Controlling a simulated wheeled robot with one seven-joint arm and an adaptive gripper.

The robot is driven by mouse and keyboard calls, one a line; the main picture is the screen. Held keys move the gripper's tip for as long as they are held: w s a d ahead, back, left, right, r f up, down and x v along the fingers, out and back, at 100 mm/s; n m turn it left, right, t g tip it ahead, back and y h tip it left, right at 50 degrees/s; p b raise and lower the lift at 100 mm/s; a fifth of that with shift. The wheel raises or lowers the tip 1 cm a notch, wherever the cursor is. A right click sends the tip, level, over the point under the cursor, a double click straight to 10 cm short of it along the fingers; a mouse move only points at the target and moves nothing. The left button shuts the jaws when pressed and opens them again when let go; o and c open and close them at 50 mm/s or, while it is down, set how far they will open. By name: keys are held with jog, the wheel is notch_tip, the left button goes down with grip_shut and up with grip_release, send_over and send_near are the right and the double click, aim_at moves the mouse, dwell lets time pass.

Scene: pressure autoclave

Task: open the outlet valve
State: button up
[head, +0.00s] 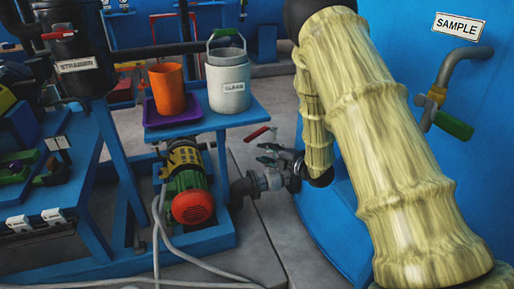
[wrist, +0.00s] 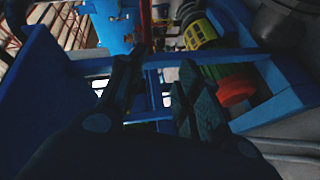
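A valve with a red lever handle (head: 257,133) shows in the head view, just above and left of my gripper. No label on it is readable, so I cannot tell whether it is the outlet valve. My gripper (head: 270,156) is near the grey flanged pipe (head: 263,181) beside the pump; whether they touch is unclear. In the wrist view my gripper's two dark fingers (wrist: 157,88) stand apart with nothing visible between them. The valve body is partly hidden by my gripper and arm. The red handle is not clearly identifiable in the dark wrist view.
A pump with a red end (head: 193,206) sits on a blue frame; its red end also shows in the wrist view (wrist: 236,88). Above it are an orange cup (head: 167,89) and a white container (head: 229,86). A green-handled SAMPLE valve (head: 454,125) is on the blue tank.

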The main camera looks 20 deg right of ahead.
aim_at(258, 136)
jog(key=w+d+n+t+y+b, duration=0.15)
jog(key=w+d+n+b, duration=0.35)
jog(key=b, duration=0.6)
jog(key=shift+g+y, duration=0.25)
jog(key=shift+y, duration=0.2)
jog(key=b+x, duration=0.3)
jog(key=x, duration=0.6)
jog(key=shift+a+r, duration=0.1)
jog(key=shift+a, duration=0.1)
jog(key=shift+c, duration=0.2)
grip_shut()
